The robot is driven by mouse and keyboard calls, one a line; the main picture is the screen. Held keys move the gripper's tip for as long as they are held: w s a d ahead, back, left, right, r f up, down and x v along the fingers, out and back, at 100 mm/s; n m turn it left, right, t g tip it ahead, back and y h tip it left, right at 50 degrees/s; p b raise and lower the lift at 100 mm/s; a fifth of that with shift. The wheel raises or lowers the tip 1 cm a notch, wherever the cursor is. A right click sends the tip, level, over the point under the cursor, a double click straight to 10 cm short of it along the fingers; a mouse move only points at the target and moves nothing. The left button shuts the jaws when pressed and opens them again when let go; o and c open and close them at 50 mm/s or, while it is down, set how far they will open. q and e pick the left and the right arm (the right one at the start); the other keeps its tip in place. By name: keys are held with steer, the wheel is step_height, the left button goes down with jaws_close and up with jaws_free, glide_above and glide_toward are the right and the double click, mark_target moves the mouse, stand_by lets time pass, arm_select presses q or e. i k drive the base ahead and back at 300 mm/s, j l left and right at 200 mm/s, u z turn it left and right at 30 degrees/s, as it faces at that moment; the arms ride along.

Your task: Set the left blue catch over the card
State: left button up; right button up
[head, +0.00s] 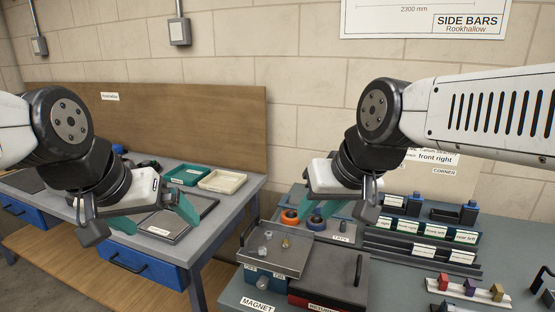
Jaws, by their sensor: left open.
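I cannot tell whether either catch touches a card. My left gripper (154,216) is open and empty, its teal fingers spread above the left table. My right gripper (317,210) hangs over the tape rolls, left of the catches; its finger gap is unclear.
Orange-and-dark tape rolls (290,217) sit below my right gripper. A metal tray with small parts (275,258) and a red box (325,290) stand in front. Labelled card racks (420,248) fill the middle right. Green (187,174) and cream (222,181) trays lie on the left table.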

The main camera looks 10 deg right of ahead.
mark_target(416, 195)
steer(key=z, duration=1.4)
